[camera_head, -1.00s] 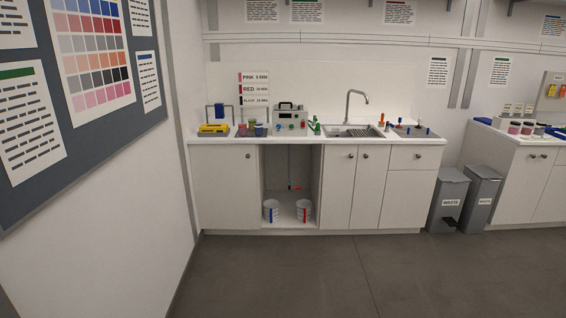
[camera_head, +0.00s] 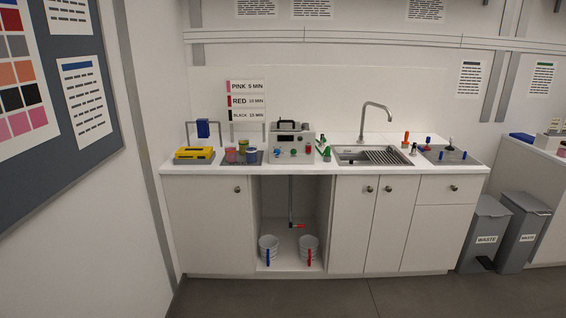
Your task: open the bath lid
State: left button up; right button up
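A grey box-shaped unit (camera_head: 290,141) stands on the white counter, left of the sink. It looks like the bath. It has a black handle (camera_head: 287,123) on top, and its top looks closed, though it is too small to be sure. Blue, green and red fittings show on its front. Neither of my grippers is in view, and the counter is still some distance ahead.
The counter (camera_head: 350,168) also holds a yellow device (camera_head: 194,155), several jars (camera_head: 243,147) and a sink (camera_head: 360,155). Two buckets (camera_head: 268,247) (camera_head: 309,247) stand in the open bay below. Grey waste bins (camera_head: 487,235) stand at right. The floor in front is clear.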

aim_at(281, 126)
jog(key=i, duration=1.65)
